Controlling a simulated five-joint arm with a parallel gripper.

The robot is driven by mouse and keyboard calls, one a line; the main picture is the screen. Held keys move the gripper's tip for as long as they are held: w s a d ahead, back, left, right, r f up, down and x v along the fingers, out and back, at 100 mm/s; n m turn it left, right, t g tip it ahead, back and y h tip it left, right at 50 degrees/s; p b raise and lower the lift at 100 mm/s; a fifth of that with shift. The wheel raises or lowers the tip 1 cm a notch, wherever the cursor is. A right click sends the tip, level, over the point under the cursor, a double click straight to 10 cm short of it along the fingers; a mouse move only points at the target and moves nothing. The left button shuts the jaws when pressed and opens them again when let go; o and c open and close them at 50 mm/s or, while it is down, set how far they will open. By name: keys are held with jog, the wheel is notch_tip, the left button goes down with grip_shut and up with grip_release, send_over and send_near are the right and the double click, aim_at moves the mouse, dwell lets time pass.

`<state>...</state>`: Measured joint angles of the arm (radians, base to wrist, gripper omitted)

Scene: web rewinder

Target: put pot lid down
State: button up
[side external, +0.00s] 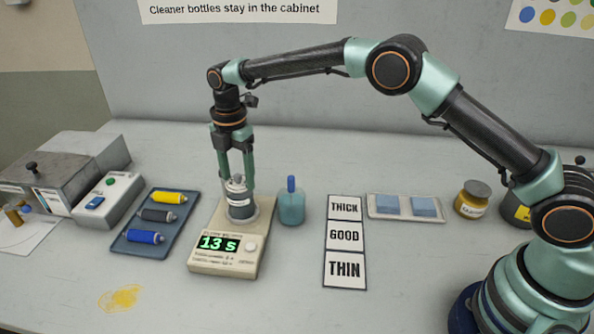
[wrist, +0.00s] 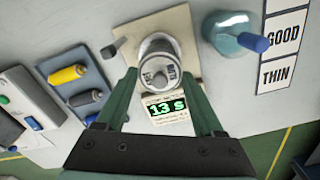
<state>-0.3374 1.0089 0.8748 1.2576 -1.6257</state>
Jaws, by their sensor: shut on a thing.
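A small grey metal pot (side external: 241,208) with a dark label band stands upright on the cream viscosity-style timer unit, whose green display (side external: 218,243) reads 13 s. The pot lid (side external: 237,184), grey with a small knob, is at the pot's top. My gripper (side external: 237,181) points straight down, its two green fingers shut on the lid from either side. In the wrist view the lid (wrist: 158,72) lies between the fingertips, above the display. I cannot tell whether the lid touches the pot's rim or is slightly above it.
A blue bottle (side external: 291,204) stands close to the right of the timer unit. A blue tray (side external: 153,222) with yellow, grey and blue tubes lies to the left. THICK, GOOD and THIN cards (side external: 345,238) lie farther right. A yellow smear (side external: 121,298) marks the front table.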

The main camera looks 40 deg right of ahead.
jog(key=r, duration=0.9)
jog(key=shift+s, duration=0.4)
jog(key=s+r, duration=0.2)
jog(key=s, duration=0.5)
send_over(290, 251)
notch_tip(290, 251, down, 20)
jog(key=shift+f, duration=0.1)
jog(key=o, duration=1.3)
jog(key=shift+f, duration=0.15)
